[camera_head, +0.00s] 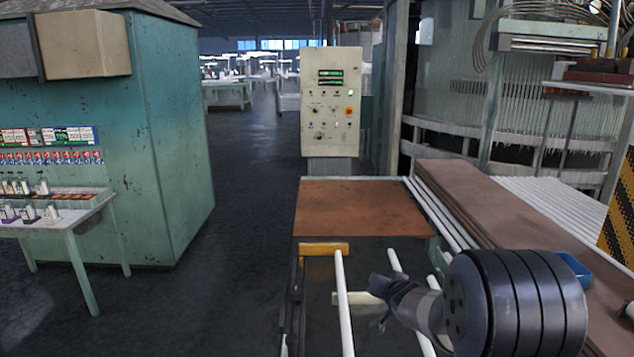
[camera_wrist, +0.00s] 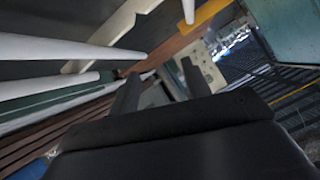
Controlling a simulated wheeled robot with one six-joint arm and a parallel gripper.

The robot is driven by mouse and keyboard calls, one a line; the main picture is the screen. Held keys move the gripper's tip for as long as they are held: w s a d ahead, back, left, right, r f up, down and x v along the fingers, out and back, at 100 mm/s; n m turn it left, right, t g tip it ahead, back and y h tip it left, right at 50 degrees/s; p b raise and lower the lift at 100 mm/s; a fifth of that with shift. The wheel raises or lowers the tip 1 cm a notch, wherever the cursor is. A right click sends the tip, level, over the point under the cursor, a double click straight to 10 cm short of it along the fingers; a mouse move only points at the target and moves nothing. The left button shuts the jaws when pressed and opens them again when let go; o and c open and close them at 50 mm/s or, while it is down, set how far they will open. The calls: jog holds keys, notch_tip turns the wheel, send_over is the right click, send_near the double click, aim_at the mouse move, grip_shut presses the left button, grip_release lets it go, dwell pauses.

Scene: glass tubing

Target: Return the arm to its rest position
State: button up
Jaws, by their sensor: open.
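My arm shows at the lower right of the head view, its dark rounded joint in front of the conveyor area. My gripper (camera_head: 379,303) points left, above or beside the white glass tubes (camera_head: 344,300); the exact height gap is unclear. In the wrist view my gripper (camera_wrist: 158,82) has its two dark fingers apart, with nothing held between them. White tubes (camera_wrist: 60,50) cross the left of the wrist view, near the fingers. My arm hides part of the tubes and the bench behind it.
A brown-topped table (camera_head: 350,208) stands behind the tubes, with a control panel (camera_head: 330,102) beyond it. A brown board (camera_head: 480,205) and white rollers lie at the right. A green cabinet (camera_head: 165,130) and a small table (camera_head: 70,215) stand left. Dark floor (camera_head: 240,250) between is clear.

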notch_tip(320, 180, down, 10)
jog(key=b, duration=0.3)
jog(key=shift+r, duration=0.1)
dwell(0.3)
